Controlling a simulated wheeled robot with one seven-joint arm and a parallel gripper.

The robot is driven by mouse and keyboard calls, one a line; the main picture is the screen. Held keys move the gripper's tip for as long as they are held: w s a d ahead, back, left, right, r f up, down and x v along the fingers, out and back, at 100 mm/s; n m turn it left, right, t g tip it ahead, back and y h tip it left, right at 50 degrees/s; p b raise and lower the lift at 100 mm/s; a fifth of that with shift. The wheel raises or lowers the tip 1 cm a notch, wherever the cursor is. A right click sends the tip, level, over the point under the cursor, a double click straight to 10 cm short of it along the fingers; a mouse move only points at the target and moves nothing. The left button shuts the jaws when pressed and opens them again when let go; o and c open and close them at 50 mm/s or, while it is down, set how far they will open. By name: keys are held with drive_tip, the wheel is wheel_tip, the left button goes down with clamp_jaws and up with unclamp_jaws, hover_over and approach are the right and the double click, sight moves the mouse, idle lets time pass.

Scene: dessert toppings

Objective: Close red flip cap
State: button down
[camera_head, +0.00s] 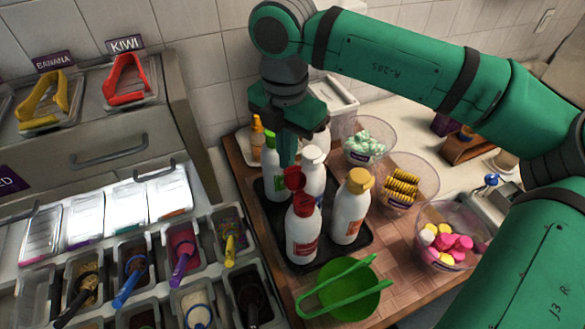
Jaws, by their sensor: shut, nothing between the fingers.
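A white bottle (303,232) with a red label stands upright at the front left of a black tray. On it is the red flip cap (294,180), whose lid appears raised above the red collar. My gripper (287,160) points down just behind and above the red lid. Its fingers are shut and empty. Whether they touch the lid is unclear from this angle.
Bottles with green (270,140), white (313,156) and yellow (358,181) caps crowd the black tray (372,238). A green bowl (355,302) with tongs stands in front. Glass topping bowls (425,205) stand right; topping bins (190,265) lie left.

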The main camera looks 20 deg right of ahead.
sight(292, 168)
drive_tip(key=shift+s, duration=0.1)
drive_tip(key=shift+s+r, duration=0.35)
drive_tip(key=shift+s, duration=0.3)
drive_tip(key=shift+s+r, duration=0.3)
drive_tip(key=shift+s, duration=0.3)
drive_tip(key=shift+w+r, duration=0.1)
drive_tip(key=shift+r, duration=3.9)
